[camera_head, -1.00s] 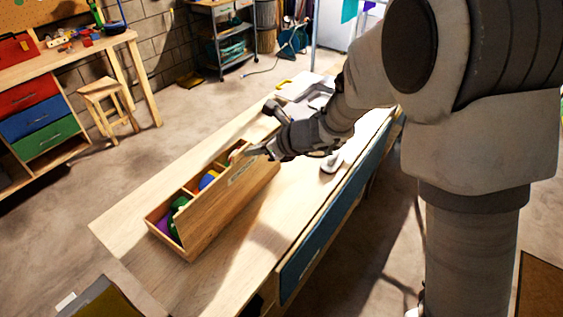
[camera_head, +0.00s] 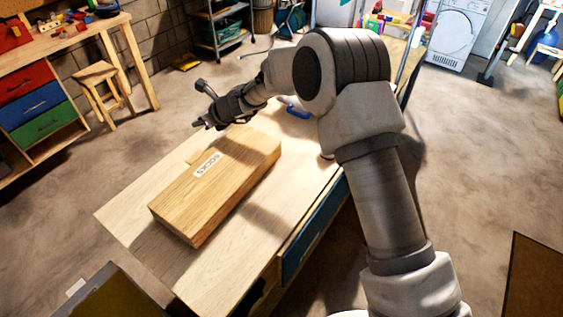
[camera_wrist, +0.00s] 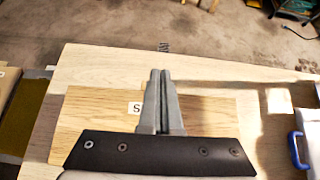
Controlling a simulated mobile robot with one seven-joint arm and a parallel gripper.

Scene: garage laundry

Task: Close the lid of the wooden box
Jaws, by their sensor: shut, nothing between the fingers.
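The wooden box (camera_head: 205,205) stands on the light wooden table (camera_head: 135,215). Its lid (camera_head: 225,178) lies flat over the top, with a white label facing up, and the inside is hidden. The lid also shows in the wrist view (camera_wrist: 85,120), below and behind my gripper's fingers. My gripper (camera_head: 200,122) is above the far edge of the box, apart from the lid as far as I can see. In the wrist view my gripper (camera_wrist: 160,72) has its two fingers together with nothing between them.
A blue-handled item (camera_wrist: 297,150) lies on the table to the right of the box. A wooden stool (camera_head: 97,90) and a workbench with coloured drawers (camera_head: 35,105) stand at the left. Bare table surface surrounds the front and left of the box.

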